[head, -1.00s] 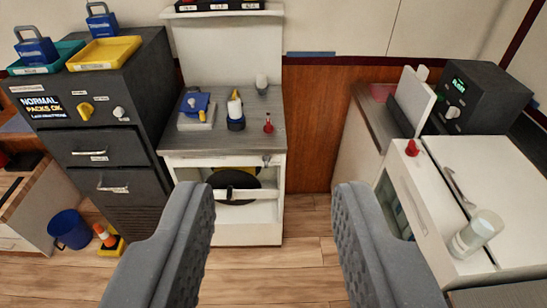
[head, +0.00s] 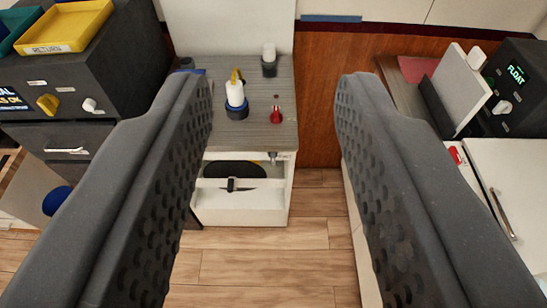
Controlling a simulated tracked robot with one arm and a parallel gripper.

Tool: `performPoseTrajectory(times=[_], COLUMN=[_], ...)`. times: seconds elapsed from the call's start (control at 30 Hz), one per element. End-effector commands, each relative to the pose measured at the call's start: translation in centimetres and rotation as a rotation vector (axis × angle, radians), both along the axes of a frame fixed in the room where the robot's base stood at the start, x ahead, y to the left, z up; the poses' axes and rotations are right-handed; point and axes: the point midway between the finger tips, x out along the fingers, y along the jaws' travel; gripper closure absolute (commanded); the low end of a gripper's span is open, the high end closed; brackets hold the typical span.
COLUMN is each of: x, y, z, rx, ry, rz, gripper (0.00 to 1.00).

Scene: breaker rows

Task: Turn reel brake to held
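In that white cabinet a black reel (head: 235,170) shows partly behind a white front bar. A small dark handle (head: 237,185) sits on the bar, and a small metal knob (head: 279,157) is at the upper right of the cabinet front. No label marks the reel brake, so I cannot tell which of these it is or its setting. A gap separates my fingers from the cabinet.
On the cabinet top (head: 256,137) stand a white bottle (head: 235,98), a red-based item (head: 277,115) and a small cup (head: 269,60). A dark drawer unit (head: 100,60) is left. A white counter (head: 510,175) and a box reading FLOAT (head: 515,85) are right. The floor (head: 262,270) between is clear.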

Motion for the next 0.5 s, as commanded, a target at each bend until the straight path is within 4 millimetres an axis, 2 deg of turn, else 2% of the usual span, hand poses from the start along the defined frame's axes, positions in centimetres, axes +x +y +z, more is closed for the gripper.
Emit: performPoseTrajectory(times=[0.17,0.27,0.37,0.47,0.5], x=[0.1,1.2,3.9,8.0,9.8], y=[0.0,0.0,0.0,0.3,0.3], z=[0.0,-0.6,-2.2,-4.6,-5.8], rx=[0.0,0.001,0.002,0.003,0.004], ry=[0.0,-0.005,-0.016,-0.043,-0.054], rz=[0.0,0.0,-0.001,-0.005,-0.005], gripper=[0.64,0.64,0.64,0.64,0.64])
